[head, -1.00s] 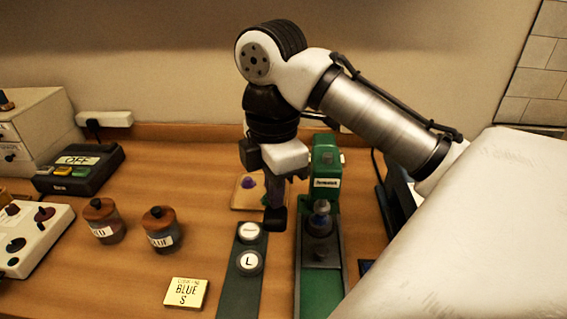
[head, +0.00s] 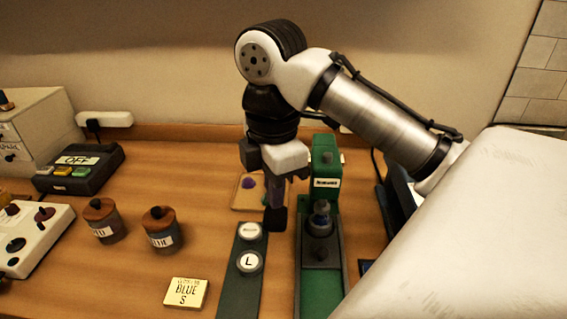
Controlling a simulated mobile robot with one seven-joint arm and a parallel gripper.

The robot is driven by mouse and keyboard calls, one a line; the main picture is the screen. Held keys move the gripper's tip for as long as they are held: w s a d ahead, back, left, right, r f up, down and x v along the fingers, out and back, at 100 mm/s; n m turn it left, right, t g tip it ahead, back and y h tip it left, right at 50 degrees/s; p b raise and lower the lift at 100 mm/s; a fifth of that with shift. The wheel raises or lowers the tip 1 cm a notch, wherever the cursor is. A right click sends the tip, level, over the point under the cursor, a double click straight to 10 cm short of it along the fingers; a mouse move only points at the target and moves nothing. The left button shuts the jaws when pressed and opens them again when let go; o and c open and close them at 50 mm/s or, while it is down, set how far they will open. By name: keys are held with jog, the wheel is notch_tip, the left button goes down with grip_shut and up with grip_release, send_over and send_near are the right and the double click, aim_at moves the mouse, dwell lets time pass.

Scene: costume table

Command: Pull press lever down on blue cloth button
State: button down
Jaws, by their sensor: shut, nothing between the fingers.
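The green press (head: 325,160) stands at the back, right of the middle, with a pale label on its column. A dark plunger and base part (head: 320,222) sit in front of the column, with a bluish patch at the top that may be the blue cloth button; this is too small to tell. I cannot make out the press lever clearly.
The dark green strip (head: 240,290) holds two round white-topped pieces. Left of it are a yellow BLUE S card (head: 186,292) and two wooden-lidded jars (head: 162,230). A small wooden board (head: 246,198) with a purple piece lies behind my gripper. A dark box reading OFF (head: 80,168) stands far left.

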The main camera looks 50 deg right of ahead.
aim_at(275, 213)
jog(key=shift+f+b, duration=1.3)
jog(key=shift+f, duration=1.25)
jog(key=shift+f, duration=0.5)
jog(key=shift+f+b, duration=0.6)
jog(key=shift+f, duration=0.3)
